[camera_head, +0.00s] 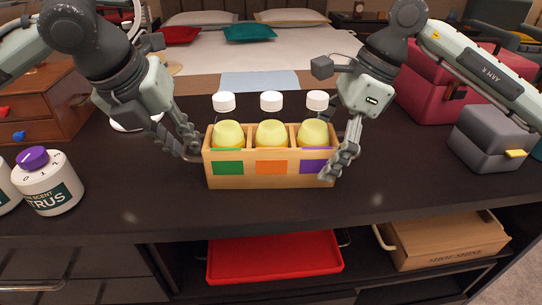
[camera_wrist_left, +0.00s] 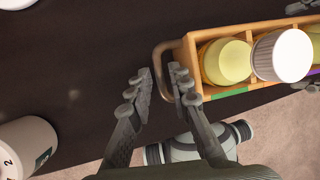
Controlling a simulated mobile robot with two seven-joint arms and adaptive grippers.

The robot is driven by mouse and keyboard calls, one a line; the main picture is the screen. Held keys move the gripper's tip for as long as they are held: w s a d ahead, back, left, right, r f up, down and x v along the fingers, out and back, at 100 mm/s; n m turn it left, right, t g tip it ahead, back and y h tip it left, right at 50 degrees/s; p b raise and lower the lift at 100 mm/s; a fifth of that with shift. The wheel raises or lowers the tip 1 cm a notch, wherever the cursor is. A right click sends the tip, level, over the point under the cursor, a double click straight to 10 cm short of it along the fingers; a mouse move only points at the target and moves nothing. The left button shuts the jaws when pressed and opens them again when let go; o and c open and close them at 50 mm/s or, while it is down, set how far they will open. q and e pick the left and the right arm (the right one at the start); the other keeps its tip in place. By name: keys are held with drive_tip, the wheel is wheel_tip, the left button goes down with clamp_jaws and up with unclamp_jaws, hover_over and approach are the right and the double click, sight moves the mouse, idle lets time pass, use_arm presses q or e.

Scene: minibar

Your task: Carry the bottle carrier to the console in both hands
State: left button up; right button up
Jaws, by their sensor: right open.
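The bottle carrier (camera_head: 240,181) is a light wooden box on the dark counter, upright. It holds three yellow bottles with white caps, above green, orange and purple front patches. A loop handle (camera_wrist_left: 162,62) shows at its left end in the left wrist view. My left gripper (camera_head: 189,146) is at the left end; in the wrist view its fingers (camera_wrist_left: 160,84) are apart, with the handle close to the tips and partly hidden by one finger. My right gripper (camera_head: 345,155) is open at the right end, where its fingers hide the handle there. The console cannot be made out.
A white jar with a purple knob (camera_head: 50,190) stands at the left, by a wooden drawer box (camera_head: 45,105). A grey case (camera_head: 488,140) and red box (camera_head: 435,90) stand at the right. A red tray (camera_head: 275,257) and cardboard box (camera_head: 445,240) lie on the shelf below.

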use_arm(q)
drive_tip(key=shift+x, duration=1.05)
use_arm(e)
drive_tip(key=shift+x, duration=1.05)
use_arm(q)
drive_tip(key=c, duration=0.4)
use_arm(e)
drive_tip(key=c, duration=0.4)
use_arm(q)
clamp_jaws()
use_arm(e)
drive_tip(key=c, duration=1.2)
use_arm(q)
drive_tip(key=shift+r, duration=0.15)
use_arm(e)
drive_tip(key=shift+r, duration=0.1)
drive_tip(key=shift+c, duration=0.2)
